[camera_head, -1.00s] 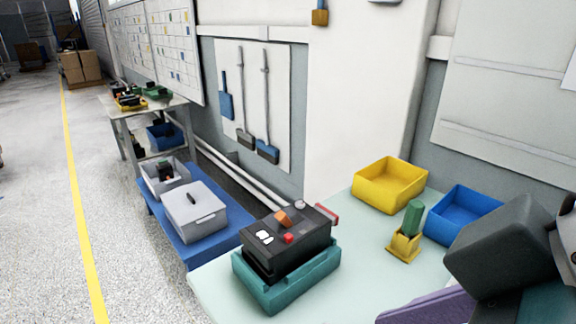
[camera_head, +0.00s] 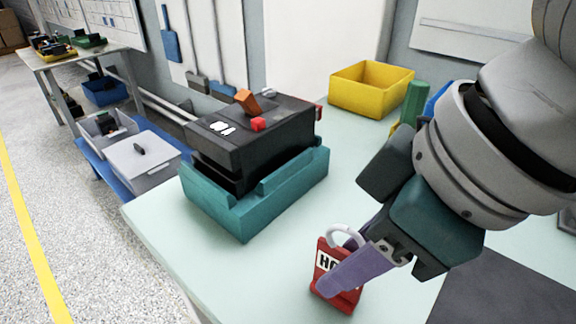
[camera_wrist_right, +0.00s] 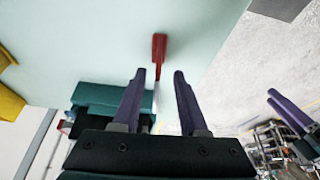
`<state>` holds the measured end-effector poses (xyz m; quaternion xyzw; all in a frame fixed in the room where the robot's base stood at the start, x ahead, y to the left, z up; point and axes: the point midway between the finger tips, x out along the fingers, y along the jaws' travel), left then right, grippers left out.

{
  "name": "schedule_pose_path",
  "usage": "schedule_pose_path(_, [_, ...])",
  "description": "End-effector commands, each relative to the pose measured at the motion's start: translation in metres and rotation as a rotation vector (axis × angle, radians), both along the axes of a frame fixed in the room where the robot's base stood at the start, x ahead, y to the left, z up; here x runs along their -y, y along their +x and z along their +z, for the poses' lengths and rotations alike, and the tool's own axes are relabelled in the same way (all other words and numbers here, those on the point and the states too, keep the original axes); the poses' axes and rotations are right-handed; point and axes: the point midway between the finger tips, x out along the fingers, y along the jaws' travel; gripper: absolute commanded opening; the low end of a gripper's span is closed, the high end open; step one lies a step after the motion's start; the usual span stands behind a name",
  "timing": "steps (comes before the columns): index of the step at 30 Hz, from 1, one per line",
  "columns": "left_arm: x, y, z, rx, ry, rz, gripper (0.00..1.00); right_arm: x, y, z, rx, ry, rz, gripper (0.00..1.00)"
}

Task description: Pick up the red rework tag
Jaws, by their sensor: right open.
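The white loop reaches back into that gap. Two purple fingers of my left gripper (camera_wrist_right: 270,95) show at the right of the wrist view; their opening is unclear.
A black box (camera_head: 255,139) with an orange switch and red button sits in a teal cradle (camera_head: 259,201) left of the tag. A yellow bin (camera_head: 371,90), a green-handled item (camera_head: 415,102) and a partly hidden blue bin (camera_head: 437,98) stand behind. The pale tabletop (camera_head: 235,275) is clear around the tag.

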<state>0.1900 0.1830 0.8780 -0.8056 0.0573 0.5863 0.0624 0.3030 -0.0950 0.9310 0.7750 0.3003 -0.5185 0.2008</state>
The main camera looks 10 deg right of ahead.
Motion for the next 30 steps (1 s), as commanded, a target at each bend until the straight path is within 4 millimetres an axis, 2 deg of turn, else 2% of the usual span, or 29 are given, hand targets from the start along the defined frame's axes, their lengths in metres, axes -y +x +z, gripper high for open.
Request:
schedule_pose_path(3, [0.0,0.0,-0.009,0.0,0.0,0.0,0.41,-0.006,0.012,-0.019,0.0,0.0,-0.001,0.42])
schedule_pose_path(6, [0.0,0.0,-0.013,0.0,0.0,-0.001,0.41,-0.009,0.014,-0.031,-0.001,0.001,0.0,0.42])
schedule_pose_path(15, [0.0,0.0,-0.013,0.0,0.001,-0.001,0.41,-0.011,0.017,-0.035,0.002,-0.001,0.001,0.42])
schedule_pose_path(27, [0.0,0.0,-0.013,-0.001,0.001,-0.001,0.41,-0.011,0.016,-0.035,0.002,0.0,0.001,0.0])
schedule_pose_path(30, [0.0,0.0,-0.013,-0.001,0.001,-0.001,0.41,-0.011,0.016,-0.035,0.002,0.0,0.001,0.0])
